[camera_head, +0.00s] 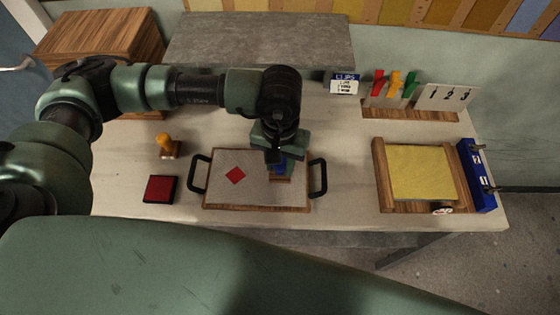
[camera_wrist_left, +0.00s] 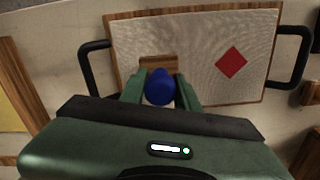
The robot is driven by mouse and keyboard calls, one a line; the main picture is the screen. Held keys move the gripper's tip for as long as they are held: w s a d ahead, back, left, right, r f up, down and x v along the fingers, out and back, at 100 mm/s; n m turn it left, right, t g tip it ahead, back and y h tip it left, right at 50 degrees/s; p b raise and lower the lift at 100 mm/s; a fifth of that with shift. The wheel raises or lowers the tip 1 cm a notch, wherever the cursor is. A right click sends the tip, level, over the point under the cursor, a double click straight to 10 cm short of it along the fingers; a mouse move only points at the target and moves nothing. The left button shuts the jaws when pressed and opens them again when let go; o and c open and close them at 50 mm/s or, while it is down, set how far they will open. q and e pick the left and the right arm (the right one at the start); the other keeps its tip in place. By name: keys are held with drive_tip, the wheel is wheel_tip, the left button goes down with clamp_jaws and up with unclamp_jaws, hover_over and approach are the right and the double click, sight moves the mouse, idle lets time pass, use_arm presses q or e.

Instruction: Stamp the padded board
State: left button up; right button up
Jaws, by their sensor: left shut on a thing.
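The padded board (camera_head: 222,193) is a pale, wood-edged board with a black handle at each side, lying on the table. It also shows in the left wrist view (camera_wrist_left: 200,90). A red diamond mark (camera_head: 235,176) is on its left half in the head view. My left gripper (camera_head: 279,158) is over the board's right half and is shut on the blue knob of a stamp (camera_wrist_left: 159,88). The stamp's wooden base (camera_head: 280,179) is at the board surface; I cannot tell if it touches. The board under it is hidden. My right gripper is not in view.
A yellow-handled stamp (camera_head: 168,147) and a red ink pad (camera_head: 160,189) stand left of the board. A wooden tray with a yellow sheet (camera_head: 422,173) and a blue box (camera_head: 477,176) are at right.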

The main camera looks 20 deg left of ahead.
use_arm(q)
drive_tip(key=shift+f+b, duration=0.3)
drive_tip(key=shift+b, duration=0.15)
idle(0.6)
drive_tip(key=shift+f, duration=0.2)
drive_tip(key=shift+b, duration=0.4)
idle(0.8)
drive_tip(key=shift+s+f+b, duration=0.15)
drive_tip(key=shift+s+b, duration=0.05)
drive_tip(key=shift+b, duration=0.25)
idle(1.4)
drive_tip(key=shift+w+r+p, duration=0.15)
drive_tip(key=shift+r+p, duration=0.2)
drive_tip(key=shift+r, duration=0.6)
drive_tip(key=shift+r+p, duration=0.65)
drive_tip(key=shift+r, duration=2.05)
